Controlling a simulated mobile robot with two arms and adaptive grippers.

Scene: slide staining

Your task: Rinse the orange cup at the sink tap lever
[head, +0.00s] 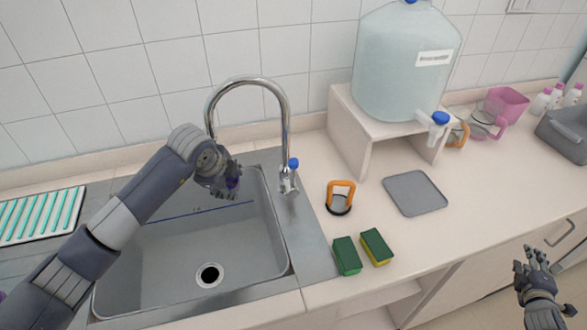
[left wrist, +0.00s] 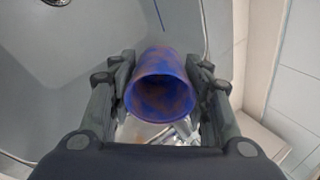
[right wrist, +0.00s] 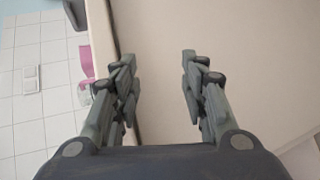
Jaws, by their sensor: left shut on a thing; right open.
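The cup (left wrist: 160,90) is orange with large blue-purple stains over its wall and mouth. My left gripper (left wrist: 163,80) is shut on it, one finger on each side. In the head view my left gripper (head: 226,182) is over the back of the sink (head: 180,245), left of the tap's base; only a small dark purple bit of the cup shows there. The chrome tap (head: 284,120) arches above, and its blue-tipped lever (head: 293,163) is right of the gripper. I cannot see water running. My right gripper (head: 535,265) is open and empty, off the counter's front edge.
A green drying rack (head: 40,215) lies left of the sink. Right of it are two sponges (head: 346,256), an orange-handled item (head: 340,197) and a grey mat (head: 415,193). A large water dispenser (head: 405,70) stands on a white stand behind. The sink floor is clear.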

